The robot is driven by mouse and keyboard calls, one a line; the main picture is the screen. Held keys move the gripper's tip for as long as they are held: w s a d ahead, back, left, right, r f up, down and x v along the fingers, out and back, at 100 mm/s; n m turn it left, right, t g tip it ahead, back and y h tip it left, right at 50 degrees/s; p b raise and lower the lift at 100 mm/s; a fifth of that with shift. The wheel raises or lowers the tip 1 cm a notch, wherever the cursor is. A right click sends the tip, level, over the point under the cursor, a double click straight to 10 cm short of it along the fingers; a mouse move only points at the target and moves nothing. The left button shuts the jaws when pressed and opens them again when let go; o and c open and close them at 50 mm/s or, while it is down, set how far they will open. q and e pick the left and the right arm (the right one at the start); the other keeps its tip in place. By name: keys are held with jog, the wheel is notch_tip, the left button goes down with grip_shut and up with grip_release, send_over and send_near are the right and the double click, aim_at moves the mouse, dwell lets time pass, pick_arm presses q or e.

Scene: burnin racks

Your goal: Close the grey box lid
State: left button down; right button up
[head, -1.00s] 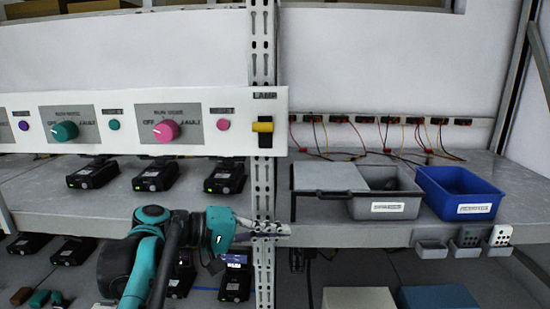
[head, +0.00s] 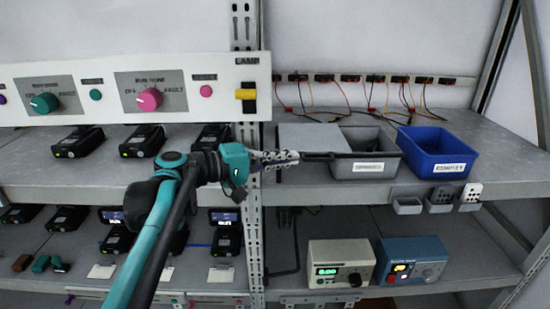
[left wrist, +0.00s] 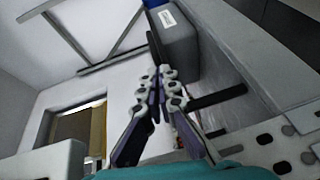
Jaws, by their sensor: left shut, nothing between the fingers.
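The grey box (head: 365,168) stands on the middle shelf at the right, with a white label on its front. Its flat grey lid (head: 308,136) lies to the left and leaves the right part of the box open. A dark handle bar (head: 325,156) runs along the lid's front edge. My left gripper (head: 297,156) is shut and empty at the left end of this bar; whether it touches is unclear. In the left wrist view the shut fingers (left wrist: 160,75) point toward the grey box (left wrist: 176,45). My right gripper is not in view.
A blue box (head: 437,152) stands right of the grey box. A perforated upright post (head: 246,150) is just left of my gripper. A panel with knobs and a yellow lamp switch (head: 246,95) is above left. Small holders (head: 440,198) hang on the shelf edge.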

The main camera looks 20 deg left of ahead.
aim_at(349, 158)
pick_arm(q)
jog(key=shift+d, duration=0.1)
jog(key=w+d, duration=0.1)
jog(key=d, duration=0.3)
jog(key=w+d, duration=0.1)
jog(key=d, duration=0.4)
jog(key=w+d, duration=0.2)
jog(key=d, duration=0.3)
jog(key=shift+a, duration=0.1)
